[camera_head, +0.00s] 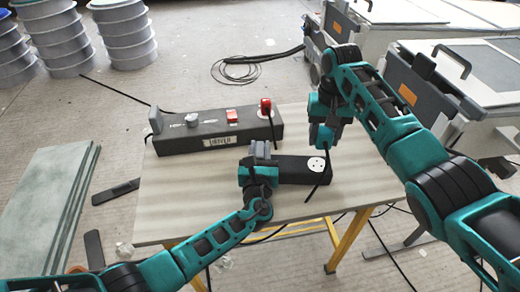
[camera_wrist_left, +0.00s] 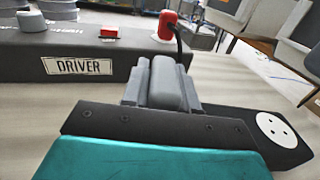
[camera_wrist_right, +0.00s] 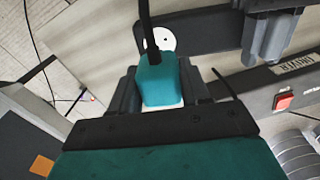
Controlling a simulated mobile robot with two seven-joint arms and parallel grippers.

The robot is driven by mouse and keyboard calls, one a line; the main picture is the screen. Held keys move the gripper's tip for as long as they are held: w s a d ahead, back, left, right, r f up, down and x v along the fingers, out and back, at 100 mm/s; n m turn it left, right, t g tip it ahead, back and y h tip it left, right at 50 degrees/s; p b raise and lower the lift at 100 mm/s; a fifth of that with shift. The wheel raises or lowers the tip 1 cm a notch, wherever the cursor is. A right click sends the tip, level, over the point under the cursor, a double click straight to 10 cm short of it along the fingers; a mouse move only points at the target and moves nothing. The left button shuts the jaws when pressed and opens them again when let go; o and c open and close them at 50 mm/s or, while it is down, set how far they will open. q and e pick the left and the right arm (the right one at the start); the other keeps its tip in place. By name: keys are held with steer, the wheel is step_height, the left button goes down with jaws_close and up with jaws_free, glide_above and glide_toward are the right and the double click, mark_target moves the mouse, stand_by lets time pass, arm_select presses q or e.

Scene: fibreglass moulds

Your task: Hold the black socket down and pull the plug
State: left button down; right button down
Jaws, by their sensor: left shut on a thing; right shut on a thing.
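The black socket (camera_head: 292,170) lies on the table, with a round white face (camera_head: 317,164) at its right end. In the left wrist view the white face (camera_wrist_left: 277,130) shows its holes, with nothing in them. My left gripper (camera_head: 262,151) is shut on the socket near its left end, and its fingers (camera_wrist_left: 160,85) hide part of it. My right gripper (camera_head: 323,122) is shut on the teal plug (camera_head: 321,136) above the socket face. In the right wrist view the plug (camera_wrist_right: 160,82) sits between the fingers, apart from the face, with its black cord attached.
A long dark box labelled DRIVER (camera_head: 215,132) with a red connector (camera_head: 266,106) stands at the back of the pale table (camera_head: 180,190). Grey machines (camera_head: 440,75) stand at the right. Green-grey sheets (camera_head: 45,205) and stacked drums (camera_head: 122,35) lie on the left floor.

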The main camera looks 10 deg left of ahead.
mark_target(326, 131)
steer(key=shift+r, duration=1.9)
arm_select(q)
steer(key=c, duration=0.8)
jaws_free()
steer(key=shift+s, duration=0.1)
steer(key=s, duration=0.4)
steer(key=s+d, duration=0.1)
steer(key=s, duration=0.6)
steer(key=shift+s+d, duration=0.15)
steer(key=shift+s, duration=0.25)
